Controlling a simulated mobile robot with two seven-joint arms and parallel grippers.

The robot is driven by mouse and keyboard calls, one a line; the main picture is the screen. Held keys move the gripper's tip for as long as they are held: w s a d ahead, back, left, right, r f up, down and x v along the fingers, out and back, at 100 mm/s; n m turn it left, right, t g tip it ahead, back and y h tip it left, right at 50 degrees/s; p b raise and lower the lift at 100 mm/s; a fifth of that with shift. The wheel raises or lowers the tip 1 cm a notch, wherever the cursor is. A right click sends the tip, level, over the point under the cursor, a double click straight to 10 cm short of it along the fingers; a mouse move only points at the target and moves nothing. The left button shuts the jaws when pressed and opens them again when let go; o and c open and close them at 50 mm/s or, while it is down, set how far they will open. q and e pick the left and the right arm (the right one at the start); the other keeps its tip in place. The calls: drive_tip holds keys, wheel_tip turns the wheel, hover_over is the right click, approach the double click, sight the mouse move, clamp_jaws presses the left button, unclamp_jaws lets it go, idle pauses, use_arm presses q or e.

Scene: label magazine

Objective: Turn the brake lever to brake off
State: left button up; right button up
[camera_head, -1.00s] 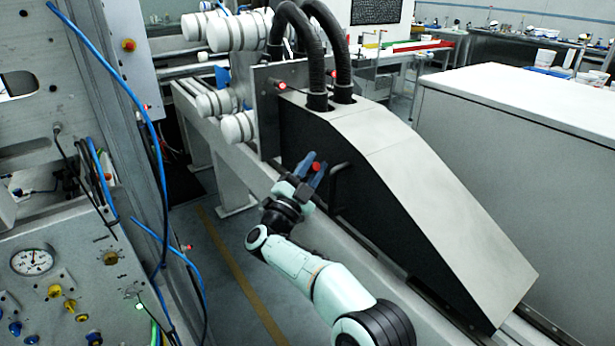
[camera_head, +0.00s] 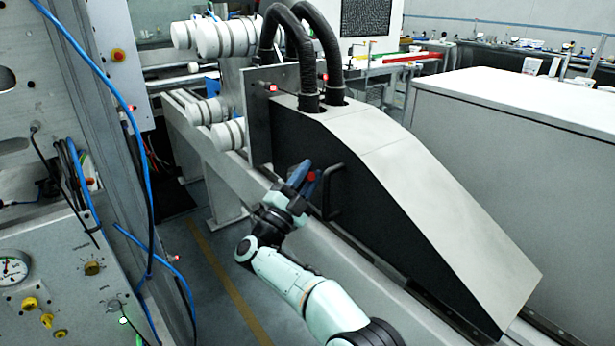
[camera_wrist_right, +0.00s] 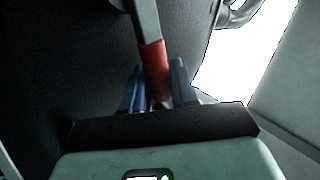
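The brake lever has a dark arm and a red grip (camera_wrist_right: 154,68). In the wrist view it hangs down from the top between the blue fingers of my right gripper (camera_wrist_right: 158,85). The fingers stand close on both sides of the red grip and appear shut on it. In the head view my right gripper (camera_head: 304,176) is at the dark side of the grey sloped housing (camera_head: 385,145), with a bit of red showing at the fingertips. Much of the lever is hidden there by the fingers. My left gripper is not in view.
A black bar handle (camera_head: 333,190) sticks out of the housing just right of my right gripper. A grey beam (camera_head: 345,270) runs below it. A panel with a gauge (camera_head: 14,268), knobs and blue hoses stands at the left. Open floor (camera_head: 205,280) lies between.

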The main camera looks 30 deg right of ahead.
drive_tip(key=shift+o, duration=1.4)
use_arm(q)
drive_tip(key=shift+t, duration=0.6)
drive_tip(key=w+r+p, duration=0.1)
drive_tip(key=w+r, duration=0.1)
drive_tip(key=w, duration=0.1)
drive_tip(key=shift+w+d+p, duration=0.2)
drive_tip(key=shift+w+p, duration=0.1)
drive_tip(key=shift+p, duration=0.1)
use_arm(e)
drive_tip(key=v, duration=1.3)
drive_tip(key=shift+a, duration=0.15)
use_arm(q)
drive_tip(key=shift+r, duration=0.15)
use_arm(e)
drive_tip(key=shift+f, duration=0.1)
